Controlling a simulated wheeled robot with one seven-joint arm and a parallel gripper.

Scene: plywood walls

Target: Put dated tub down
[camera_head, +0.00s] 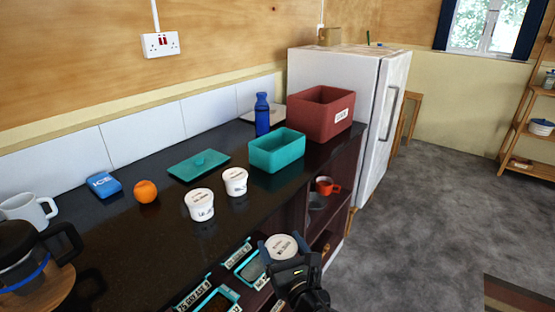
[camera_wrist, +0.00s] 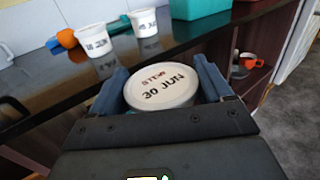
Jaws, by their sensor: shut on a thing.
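My gripper (camera_wrist: 166,98) is shut on a white tub (camera_wrist: 161,88) whose lid reads "STEW 30 JUN". In the head view the held tub (camera_head: 282,247) is in front of the dark counter's edge, and my gripper (camera_head: 285,262) is around it. Two other white tubs stand on the counter: one (camera_head: 200,205) to the left and one (camera_head: 235,182) to its right. They also show in the wrist view, the left one (camera_wrist: 95,40) and the right one (camera_wrist: 144,22), with dates on their sides.
The dark counter (camera_head: 120,245) also holds a teal box (camera_head: 277,152), a teal lid (camera_head: 199,166), an orange (camera_head: 146,192), an ice pack (camera_head: 103,185), a blue bottle (camera_head: 262,115), a red crate (camera_head: 320,113), a mug and a coffee pot. Shelves with a red cup (camera_head: 326,187) lie below.

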